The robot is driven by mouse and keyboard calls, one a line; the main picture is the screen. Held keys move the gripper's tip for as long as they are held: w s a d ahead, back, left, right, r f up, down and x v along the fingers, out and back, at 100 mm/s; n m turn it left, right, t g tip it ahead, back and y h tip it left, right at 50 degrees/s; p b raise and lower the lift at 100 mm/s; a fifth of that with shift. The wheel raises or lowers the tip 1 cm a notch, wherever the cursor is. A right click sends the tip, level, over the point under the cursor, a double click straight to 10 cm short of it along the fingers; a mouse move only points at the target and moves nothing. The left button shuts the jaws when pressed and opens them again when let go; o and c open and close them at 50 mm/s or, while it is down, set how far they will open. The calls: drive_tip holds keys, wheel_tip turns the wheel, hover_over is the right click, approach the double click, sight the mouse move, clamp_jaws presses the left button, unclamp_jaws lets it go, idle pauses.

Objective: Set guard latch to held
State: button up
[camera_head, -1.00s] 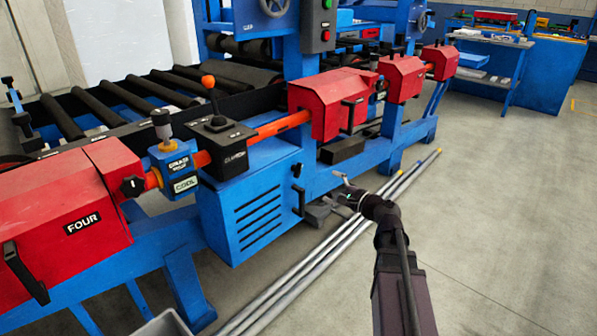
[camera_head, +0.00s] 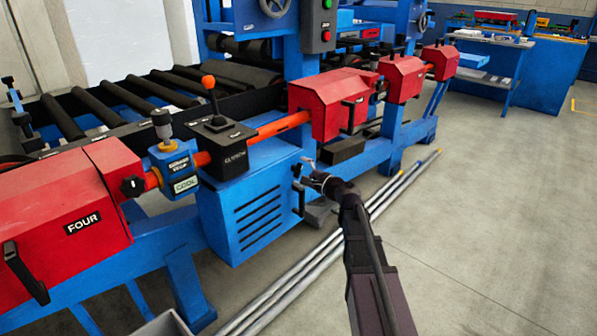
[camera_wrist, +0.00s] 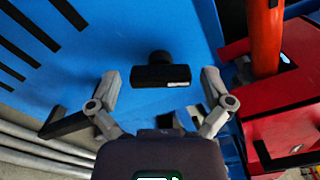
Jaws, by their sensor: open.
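A black latch (camera_wrist: 160,74) with a small white label, too small to read, sits on the blue cabinet face in the wrist view. I take it to be the guard latch. It also shows as a small dark piece (camera_head: 297,170) near the cabinet's right edge in the head view. My gripper (camera_wrist: 159,82) is open and empty, with one grey finger on each side of the latch in the picture. I cannot tell how far short of it the fingertips are. In the head view my gripper (camera_head: 306,167) is beside the cabinet's upper right part.
A black bar handle (camera_head: 300,199) is below the latch on the blue cabinet (camera_head: 245,215). A red guard box (camera_head: 335,103) and orange pipe (camera_head: 282,125) are above. Metal rods (camera_head: 290,275) lie along the floor. Open floor (camera_head: 480,220) is at the right.

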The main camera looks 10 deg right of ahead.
drive_tip(key=shift+w+a, duration=0.2)
drive_tip(key=c, duration=1)
drive_tip(key=shift+c, duration=0.2)
drive_tip(key=shift+n, duration=2.8)
drive_tip(key=o, duration=1)
drive_tip(key=shift+o, duration=0.2)
